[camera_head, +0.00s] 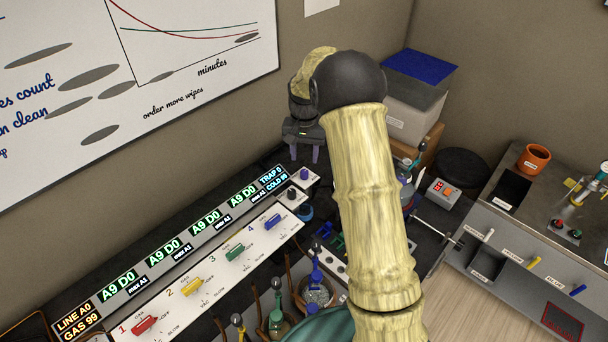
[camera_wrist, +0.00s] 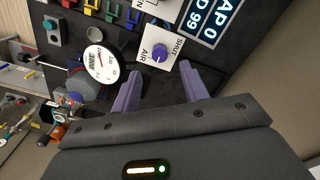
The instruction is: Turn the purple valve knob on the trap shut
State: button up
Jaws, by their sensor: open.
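The purple valve knob (camera_wrist: 160,53) sits on a white plate marked AIR and SHUT in the wrist view. Its pointer setting is too small to tell for sure. In the head view the knob (camera_head: 304,174) is a small dark spot on the white plate at the right end of the panel row, by the TRAP display. My gripper (camera_head: 304,153) is above and behind that plate, its purple fingers pointing down. In the wrist view my gripper (camera_wrist: 159,82) is open and empty, with the knob beyond the gap between its fingertips, apart from both fingers.
A round gauge (camera_wrist: 101,63) stands left of the plate in the wrist view. The TRAP display (camera_wrist: 214,20) is to its right. In the head view, colored handles such as the blue one (camera_head: 273,221) line the panel. A grey bin (camera_head: 405,110) stands right of my gripper.

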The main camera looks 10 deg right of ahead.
aim_at(304, 171)
notch_tip(304, 171, down, 6)
jog(key=b, duration=0.3)
jog(key=shift+b, duration=0.35)
grip_shut()
